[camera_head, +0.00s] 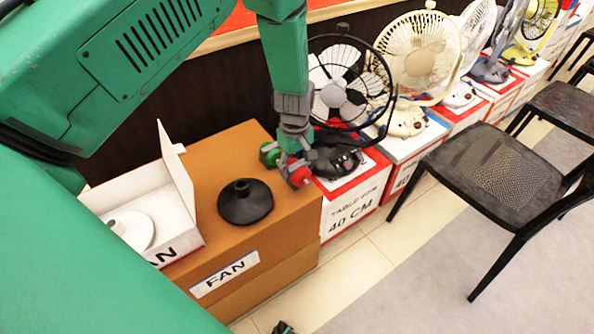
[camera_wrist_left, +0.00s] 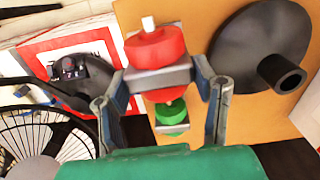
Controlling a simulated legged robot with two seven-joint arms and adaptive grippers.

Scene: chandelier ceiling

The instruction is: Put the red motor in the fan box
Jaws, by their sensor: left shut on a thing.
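My left gripper (camera_head: 291,158) is shut on the red motor (camera_head: 299,174), above the right part of the brown carton. In the left wrist view the red motor (camera_wrist_left: 155,47) with its white tip sits between the fingers of the gripper (camera_wrist_left: 160,76). A green motor (camera_head: 270,154) is close beside it, and it also shows in the wrist view (camera_wrist_left: 172,118); whether they touch I cannot tell. The white fan box (camera_head: 190,212) stands open at the left on the carton, its flap upright, with a white round base (camera_head: 131,230) inside.
A black cone-shaped base (camera_head: 245,203) stands on the brown carton (camera_head: 207,165) between fan box and gripper. A black fan (camera_head: 340,92) on a white-red box (camera_head: 352,208) stands right behind the gripper. More fans and black chairs (camera_head: 497,178) are at the right.

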